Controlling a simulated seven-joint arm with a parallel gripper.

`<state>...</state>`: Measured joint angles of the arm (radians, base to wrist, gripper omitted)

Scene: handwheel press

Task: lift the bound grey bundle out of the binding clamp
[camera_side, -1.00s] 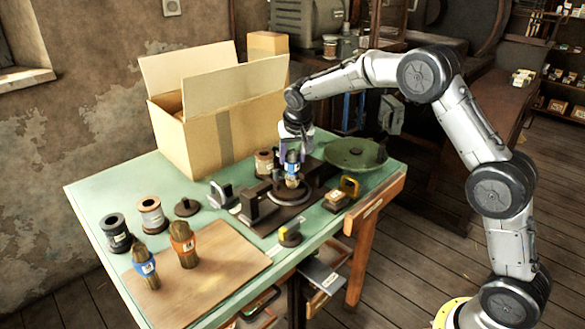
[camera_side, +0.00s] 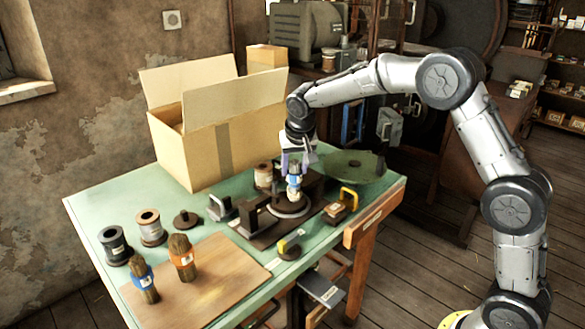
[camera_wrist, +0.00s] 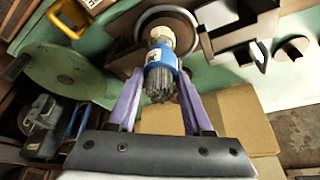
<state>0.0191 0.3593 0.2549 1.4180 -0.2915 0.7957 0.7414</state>
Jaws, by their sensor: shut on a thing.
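My gripper (camera_side: 295,168) is shut on the bound grey bundle (camera_side: 294,182), around its blue band. In the wrist view, the bundle (camera_wrist: 160,70) stands between the two purple fingers (camera_wrist: 157,92), with its grey bristly end towards me and its pale end away. The binding clamp (camera_side: 262,230) is a dark base with upright blocks and a round plate on the table. The bundle is upright over the plate. I cannot tell whether its lower end still touches the plate.
An open cardboard box (camera_side: 205,150) stands behind the clamp. A round green dish (camera_side: 355,166) is to the right. Blue-banded (camera_side: 144,278) and orange-banded (camera_side: 181,257) bundles stand on a wooden board (camera_side: 215,280) at the front left. Spools (camera_side: 114,243) are at the left.

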